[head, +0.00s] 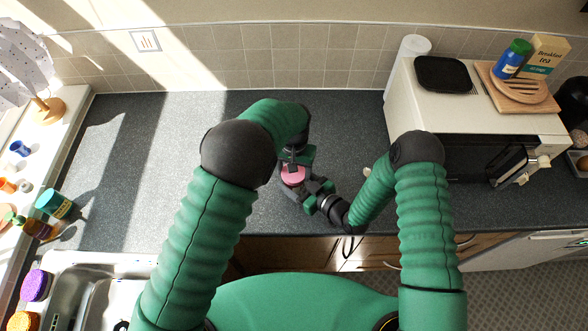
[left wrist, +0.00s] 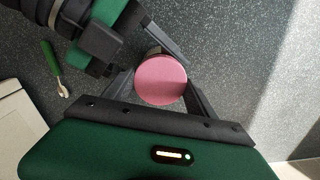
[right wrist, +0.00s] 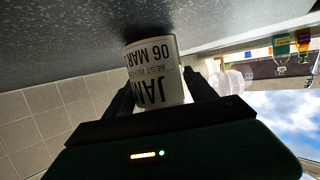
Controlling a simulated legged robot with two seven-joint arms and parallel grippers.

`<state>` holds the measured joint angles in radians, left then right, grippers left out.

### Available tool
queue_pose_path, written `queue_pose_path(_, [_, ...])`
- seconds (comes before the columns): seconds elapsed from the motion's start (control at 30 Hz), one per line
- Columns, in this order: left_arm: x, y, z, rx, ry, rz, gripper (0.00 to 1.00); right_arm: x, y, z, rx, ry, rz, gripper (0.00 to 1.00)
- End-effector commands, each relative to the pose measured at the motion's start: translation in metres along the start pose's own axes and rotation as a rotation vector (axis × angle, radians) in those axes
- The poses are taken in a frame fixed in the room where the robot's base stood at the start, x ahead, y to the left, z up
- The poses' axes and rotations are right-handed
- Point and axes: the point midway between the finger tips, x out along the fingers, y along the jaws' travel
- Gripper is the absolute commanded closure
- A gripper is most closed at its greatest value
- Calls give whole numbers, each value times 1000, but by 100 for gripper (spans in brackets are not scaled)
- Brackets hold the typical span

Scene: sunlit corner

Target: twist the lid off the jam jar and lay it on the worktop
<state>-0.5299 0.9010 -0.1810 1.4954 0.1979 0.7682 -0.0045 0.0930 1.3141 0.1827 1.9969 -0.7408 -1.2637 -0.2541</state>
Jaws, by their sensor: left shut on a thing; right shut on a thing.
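The jam jar (right wrist: 155,75) has a white label with black print and shows between my right gripper's fingers in the right wrist view. Its round pink lid (head: 293,178) faces up in the head view, near the worktop's front edge. My left gripper (head: 297,158) is above and behind the jar, shut on the lid; in the left wrist view the pink lid (left wrist: 161,79) sits between its fingers. My right gripper (head: 314,193) comes in from the right and is shut on the jar body. The lid sits over the jar; whether its thread is loose cannot be seen.
The dark speckled worktop (head: 160,180) has free room left of the jar. A cream microwave (head: 430,110) stands at the right, a sink (head: 90,290) at the lower left. A green-handled utensil (left wrist: 50,58) lies on the worktop near the jar.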

Motion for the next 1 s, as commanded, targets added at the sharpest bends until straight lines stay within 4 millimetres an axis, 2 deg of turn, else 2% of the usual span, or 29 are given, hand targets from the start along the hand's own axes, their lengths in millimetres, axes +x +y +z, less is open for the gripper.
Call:
queue_pose_path(0.7, [-22, 0, 0, 0, 0, 0, 83, 0, 0, -1, 0, 2, 0, 100])
queue_pose_path(1.0, [-23, 0, 0, 1, 0, 0, 83, 0, 0, -1, 0, 2, 0, 100])
